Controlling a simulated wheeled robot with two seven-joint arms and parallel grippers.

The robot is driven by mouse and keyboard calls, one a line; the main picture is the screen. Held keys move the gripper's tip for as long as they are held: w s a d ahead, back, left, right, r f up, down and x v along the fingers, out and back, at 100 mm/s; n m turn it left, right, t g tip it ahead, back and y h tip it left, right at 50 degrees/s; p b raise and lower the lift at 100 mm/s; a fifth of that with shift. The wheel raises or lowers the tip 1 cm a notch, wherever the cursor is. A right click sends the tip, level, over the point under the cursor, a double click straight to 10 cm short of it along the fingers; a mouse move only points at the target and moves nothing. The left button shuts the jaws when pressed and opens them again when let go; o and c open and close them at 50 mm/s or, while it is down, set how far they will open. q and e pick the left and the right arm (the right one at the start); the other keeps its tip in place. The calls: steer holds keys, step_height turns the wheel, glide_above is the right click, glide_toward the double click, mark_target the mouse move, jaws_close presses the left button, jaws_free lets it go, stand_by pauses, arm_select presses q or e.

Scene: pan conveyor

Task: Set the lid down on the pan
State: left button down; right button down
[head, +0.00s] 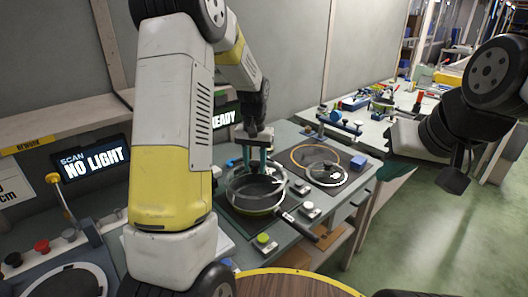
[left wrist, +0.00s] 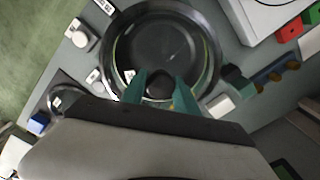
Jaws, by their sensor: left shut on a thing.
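The dark round pan (head: 238,207) sits on the grey bench, with its handle (head: 300,229) toward the lower right. The pan (left wrist: 213,45) also fills the upper middle of the left wrist view. My left gripper (head: 256,158) points down over the pan, its teal fingers shut on the dark knob of the lid. In the left wrist view the knob (left wrist: 158,87) shows between the fingertips. The clear lid (left wrist: 160,45) lies over the pan's opening; I cannot tell whether it touches the rim. My right gripper (head: 455,180) is at the right, away from the bench, its jaws unclear.
Right of the pan is a dark pad with an orange ring (head: 299,149) and a blue block (head: 358,163). Small button boxes, one with a green top (head: 263,238), stand near the handle. A round wooden top (head: 285,284) is in front.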

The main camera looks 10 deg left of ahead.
mark_target(255, 175)
arm_select(q)
steer(key=shift+f, duration=2.15)
steer(key=shift+f, duration=0.55)
stand_by(0.8)
steer(key=c, duration=0.9)
jaws_free()
steer(key=shift+o, duration=0.2)
steer(key=shift+s, duration=0.1)
step_height(255, 175, up, 8)
steer(key=shift+s+r, duration=0.1)
steer(key=shift+r, duration=0.1)
steer(key=s+d+r+t+h, duration=0.1)
steer(key=s+r+t, duration=0.2)
steer(key=s+r, duration=1)
steer(key=s+d+r+t+h, duration=0.1)
steer(key=s+r+t, duration=0.1)
steer(key=s, duration=0.9)
steer(key=shift+r+t, duration=0.3)
steer(key=shift+t, duration=0.3)
